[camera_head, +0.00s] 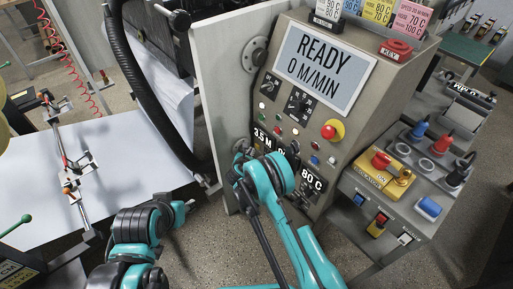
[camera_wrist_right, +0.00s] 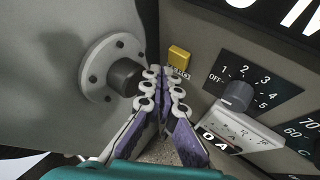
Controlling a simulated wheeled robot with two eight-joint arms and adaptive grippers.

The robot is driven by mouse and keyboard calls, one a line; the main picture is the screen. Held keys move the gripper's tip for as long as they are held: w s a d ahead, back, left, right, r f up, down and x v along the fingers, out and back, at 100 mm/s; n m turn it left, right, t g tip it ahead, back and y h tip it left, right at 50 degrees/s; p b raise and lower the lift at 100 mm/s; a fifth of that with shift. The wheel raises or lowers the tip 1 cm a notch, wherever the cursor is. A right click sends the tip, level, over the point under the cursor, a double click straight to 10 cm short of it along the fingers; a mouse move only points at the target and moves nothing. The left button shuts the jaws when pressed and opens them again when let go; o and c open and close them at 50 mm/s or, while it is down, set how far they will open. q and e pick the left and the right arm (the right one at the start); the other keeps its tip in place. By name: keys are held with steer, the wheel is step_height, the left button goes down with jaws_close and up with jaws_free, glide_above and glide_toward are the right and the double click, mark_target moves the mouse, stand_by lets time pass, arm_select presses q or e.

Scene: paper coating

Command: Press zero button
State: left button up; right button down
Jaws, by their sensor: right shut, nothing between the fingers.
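The control panel (camera_head: 285,130) of a beige machine carries a display (camera_head: 318,68) reading "READY 0 M/MIN", with knobs and small buttons below. My right gripper (camera_head: 241,158) is at the panel's lower left edge. In the right wrist view, my right gripper (camera_wrist_right: 163,78) is shut and empty. A yellow button (camera_wrist_right: 179,57) is just beyond and right of its fingertips. A small label under it is partly hidden, and I cannot read it. Whether the fingertips touch the button is unclear. My left gripper (camera_head: 186,205) is low, over the white sheet's right edge; its fingers are too small to judge.
A black round knob on a grey flange (camera_wrist_right: 125,76) stands left of the fingers. A numbered dial (camera_wrist_right: 238,95) is to the right. A red mushroom button (camera_head: 333,130) is on the panel. A side console (camera_head: 400,195) holds more switches.

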steer(key=shift+w+d, duration=0.1)
steer(key=shift+d, duration=0.05)
stand_by(0.7)
steer(key=shift+w+d, duration=0.15)
steer(key=shift+d, duration=0.05)
steer(key=shift+w+d, duration=0.25)
steer(key=shift+d, duration=0.05)
stand_by(0.9)
steer(key=shift+a, duration=0.1)
steer(key=shift+s+a, duration=0.5)
steer(key=shift+a, duration=0.05)
steer(key=shift+s+a, duration=0.75)
steer(key=shift+a, duration=0.25)
steer(key=shift+s+a, duration=0.7)
steer(key=shift+a, duration=0.3)
